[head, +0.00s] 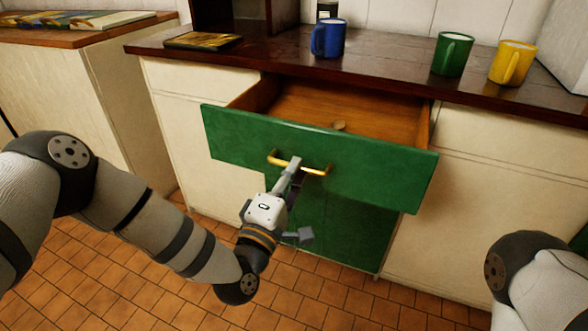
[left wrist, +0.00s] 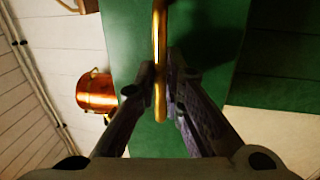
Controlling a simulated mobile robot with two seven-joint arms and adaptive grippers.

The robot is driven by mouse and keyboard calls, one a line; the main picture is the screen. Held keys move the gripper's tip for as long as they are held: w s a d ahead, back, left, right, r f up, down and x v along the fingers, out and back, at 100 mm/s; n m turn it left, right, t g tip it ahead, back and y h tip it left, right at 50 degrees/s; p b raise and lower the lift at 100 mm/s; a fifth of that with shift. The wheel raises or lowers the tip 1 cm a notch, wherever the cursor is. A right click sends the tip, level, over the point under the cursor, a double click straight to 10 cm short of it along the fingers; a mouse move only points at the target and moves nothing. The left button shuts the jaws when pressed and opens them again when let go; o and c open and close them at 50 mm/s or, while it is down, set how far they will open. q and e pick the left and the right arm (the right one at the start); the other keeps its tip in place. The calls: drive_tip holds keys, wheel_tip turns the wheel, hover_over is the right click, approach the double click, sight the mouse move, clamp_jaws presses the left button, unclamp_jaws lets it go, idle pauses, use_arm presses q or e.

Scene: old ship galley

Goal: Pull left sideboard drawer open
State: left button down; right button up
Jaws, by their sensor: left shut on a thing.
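The sideboard drawer (head: 375,172) has a green front and stands pulled out, with its wooden inside showing. My left gripper (head: 296,168) is shut on the handle. In the left wrist view its fingers (left wrist: 160,85) close on the brass bar from both sides. My right gripper is out of view; only part of my right arm shows at the lower right.
The dark counter (head: 385,65) above holds a blue mug (head: 328,38), a green mug (head: 452,54), a yellow mug (head: 512,64) and a flat picture-like item (head: 203,41). A copper pot (left wrist: 96,92) shows in the left wrist view. The tiled floor (head: 150,290) is clear.

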use_arm(q)
drive_tip(key=c, duration=1.7)
unclamp_jaws()
drive_tip(key=v, duration=1.2)
